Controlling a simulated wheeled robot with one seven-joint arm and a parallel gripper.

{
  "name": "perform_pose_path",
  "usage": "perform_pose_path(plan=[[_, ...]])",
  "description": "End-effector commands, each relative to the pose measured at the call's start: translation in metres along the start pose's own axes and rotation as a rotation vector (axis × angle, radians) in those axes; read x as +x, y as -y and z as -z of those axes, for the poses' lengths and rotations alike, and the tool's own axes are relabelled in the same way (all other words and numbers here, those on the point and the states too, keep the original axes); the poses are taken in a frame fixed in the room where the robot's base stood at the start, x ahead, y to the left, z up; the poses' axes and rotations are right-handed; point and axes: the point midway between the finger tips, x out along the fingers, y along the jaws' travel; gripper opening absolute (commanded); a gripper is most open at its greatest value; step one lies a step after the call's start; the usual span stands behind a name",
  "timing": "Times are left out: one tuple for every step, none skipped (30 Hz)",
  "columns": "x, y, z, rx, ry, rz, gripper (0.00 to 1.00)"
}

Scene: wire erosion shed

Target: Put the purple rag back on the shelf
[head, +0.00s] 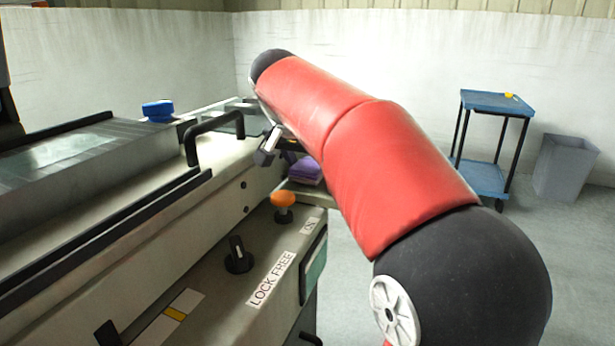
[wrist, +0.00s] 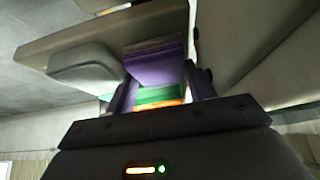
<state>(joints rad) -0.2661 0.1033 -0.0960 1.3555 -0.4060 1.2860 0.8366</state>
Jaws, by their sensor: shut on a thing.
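My gripper (head: 268,150) is beyond the machine's front, beside a small ledge-like shelf (head: 300,188). In the wrist view my gripper (wrist: 162,92) has its fingers on both sides of purple cloth. The purple rag (wrist: 155,66) looks folded in layers and lies close against the pale shelf board (wrist: 60,46); I cannot tell whether it touches it. Folded purple cloth also shows in the head view (head: 306,170), at the shelf, partly behind my arm. Green and orange bands show between the fingers; what they belong to is unclear.
A rounded pale grey object (wrist: 85,68) is beside the rag at the shelf. The machine has a black handle (head: 215,125), an orange knob (head: 284,200) and a black switch (head: 238,255). A blue trolley (head: 490,180) and grey bin (head: 565,168) stand right, with clear floor before them.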

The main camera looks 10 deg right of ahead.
Motion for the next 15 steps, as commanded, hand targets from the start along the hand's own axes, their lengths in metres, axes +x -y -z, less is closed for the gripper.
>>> perform_pose_path(plan=[[0.0090, -0.0001, -0.0059, 0.000, -0.001, 0.000, 0.28], [0.0096, -0.0001, -0.0063, 0.000, -0.001, 0.000, 0.28], [0.0093, -0.0002, -0.0060, 0.000, -0.001, 0.000, 0.28], [0.0086, -0.0002, -0.0056, 0.001, -0.001, 0.000, 0.28], [0.0078, -0.0002, -0.0050, 0.001, -0.001, 0.000, 0.28], [0.0072, -0.0002, -0.0047, 0.001, -0.001, 0.000, 0.28], [0.0071, -0.0002, -0.0046, 0.001, -0.001, 0.000, 0.28], [0.0071, -0.0002, -0.0046, 0.000, 0.000, 0.000, 0.28], [0.0072, -0.0002, -0.0046, 0.001, 0.000, 0.000, 0.28], [0.0076, -0.0002, -0.0049, 0.000, 0.000, 0.000, 0.28], [0.0084, -0.0002, -0.0054, 0.000, 0.000, 0.000, 0.28], [0.0098, -0.0002, -0.0063, 0.000, 0.000, 0.000, 0.28], [0.0108, -0.0003, -0.0070, 0.000, 0.000, 0.000, 0.28], [0.0117, -0.0003, -0.0075, 0.000, 0.000, 0.000, 0.28], [0.0103, -0.0003, -0.0066, 0.000, 0.000, 0.000, 0.59]])
